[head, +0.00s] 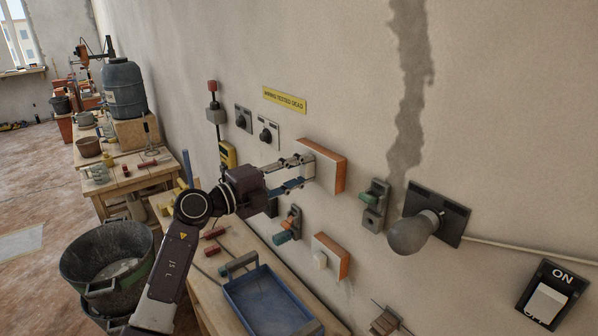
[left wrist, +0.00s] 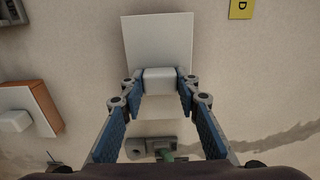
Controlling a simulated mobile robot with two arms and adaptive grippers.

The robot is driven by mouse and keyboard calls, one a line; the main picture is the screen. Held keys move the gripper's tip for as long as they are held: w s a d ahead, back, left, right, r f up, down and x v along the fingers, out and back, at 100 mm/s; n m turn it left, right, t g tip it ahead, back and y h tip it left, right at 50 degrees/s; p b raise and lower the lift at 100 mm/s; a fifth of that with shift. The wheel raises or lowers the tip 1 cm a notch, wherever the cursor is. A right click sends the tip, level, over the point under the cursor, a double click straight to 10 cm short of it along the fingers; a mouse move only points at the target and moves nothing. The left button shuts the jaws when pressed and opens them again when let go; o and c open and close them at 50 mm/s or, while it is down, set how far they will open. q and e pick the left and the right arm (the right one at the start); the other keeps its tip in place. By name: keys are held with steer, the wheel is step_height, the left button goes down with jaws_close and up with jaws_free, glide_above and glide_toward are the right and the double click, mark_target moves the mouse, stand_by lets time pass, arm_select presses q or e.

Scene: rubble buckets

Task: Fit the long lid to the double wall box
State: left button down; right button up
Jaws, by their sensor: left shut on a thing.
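The long lid (head: 325,171) is a white plate upright at the wall, in front of an orange-sided box (head: 341,177), which I take as the double wall box. The lid seems to lie against the box; I cannot tell whether it is fully seated. My left gripper (head: 303,171) reaches in from the left, its fingers shut on the lid's white knob. In the left wrist view the lid (left wrist: 157,35) is behind the knob (left wrist: 158,81), which sits between the fingertips (left wrist: 158,84). The box behind it is hidden there. My right gripper is not in view.
A smaller orange-sided box (head: 343,262) with a white knobbed cover is below. A green-topped fitting (head: 374,199) and a grey bulb (head: 411,236) stick out of the wall to the right. A blue tray (head: 262,302) lies on the bench below.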

arm_select(q)
steer(key=c, duration=1.4)
jaws_free()
steer(key=shift+d, duration=0.1)
steer(key=v, duration=1.2)
